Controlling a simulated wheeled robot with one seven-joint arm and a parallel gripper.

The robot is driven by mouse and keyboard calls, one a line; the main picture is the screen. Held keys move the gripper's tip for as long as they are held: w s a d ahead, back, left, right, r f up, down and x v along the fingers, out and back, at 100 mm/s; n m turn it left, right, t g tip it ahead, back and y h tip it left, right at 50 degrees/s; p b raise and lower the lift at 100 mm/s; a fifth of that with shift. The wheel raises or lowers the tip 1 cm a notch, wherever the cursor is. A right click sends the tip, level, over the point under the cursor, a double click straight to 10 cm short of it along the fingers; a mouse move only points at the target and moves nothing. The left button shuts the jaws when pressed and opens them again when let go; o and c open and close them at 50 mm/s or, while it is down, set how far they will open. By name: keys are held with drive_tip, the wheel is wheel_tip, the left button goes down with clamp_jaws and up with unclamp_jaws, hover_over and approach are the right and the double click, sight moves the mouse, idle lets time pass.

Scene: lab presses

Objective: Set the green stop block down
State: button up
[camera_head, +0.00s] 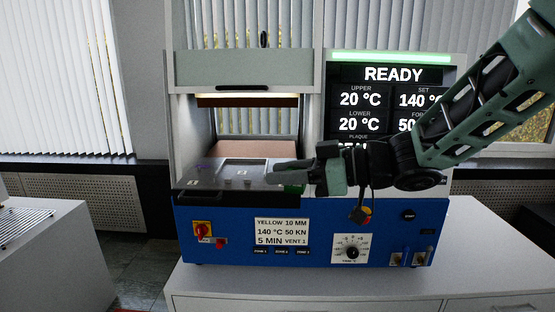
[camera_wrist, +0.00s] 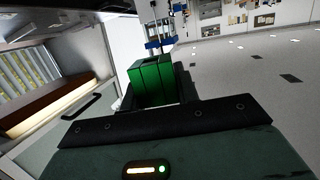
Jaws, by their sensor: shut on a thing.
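The green stop block (camera_wrist: 152,84) stands between the two dark fingers of my gripper (camera_wrist: 157,78) in the wrist view. My gripper is shut on it. In the head view my gripper (camera_head: 300,172) reaches in from the right, in front of the press opening, at the right end of the grey tray or plate (camera_head: 242,172). The block is mostly hidden there behind the fingers. I cannot tell whether the block touches a surface below.
The press (camera_head: 320,245) has a blue front with knobs and switches, and its screen (camera_head: 392,75) reads READY. Its guard door (camera_head: 245,70) is raised. The press stands on a white cabinet (camera_head: 450,280). A white bench (camera_head: 40,250) is at the left.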

drive_tip(key=w+d+f+m+t+h+b, duration=0.1)
drive_tip(key=w+d+f+m+t+h, duration=0.1)
drive_tip(key=w+d+f+m+t, duration=0.35)
drive_tip(key=w+d+f+m+t+h+b, duration=0.1)
drive_tip(key=w+d+f+m+t+h, duration=0.2)
drive_tip(key=d+f, duration=0.45)
drive_tip(key=w+d+f+m+t+h+b, duration=0.1)
drive_tip(key=w+d+f+m+h, duration=0.15)
drive_tip(key=d+f+h, duration=0.5)
drive_tip(key=w+d+f+m+t+h+b, duration=0.2)
drive_tip(key=d+f+m, duration=0.3)
drive_tip(key=d, duration=0.5)
drive_tip(key=s+f, duration=0.3)
drive_tip(key=f, duration=0.4)
drive_tip(key=s+f+n, duration=0.1)
drive_tip(key=s+f, duration=0.3)
drive_tip(key=f, duration=0.3)
drive_tip(key=shift+s+d+f+h, duration=0.2)
drive_tip(key=shift+f+h, duration=0.15)
drive_tip(key=shift+f, duration=0.05)
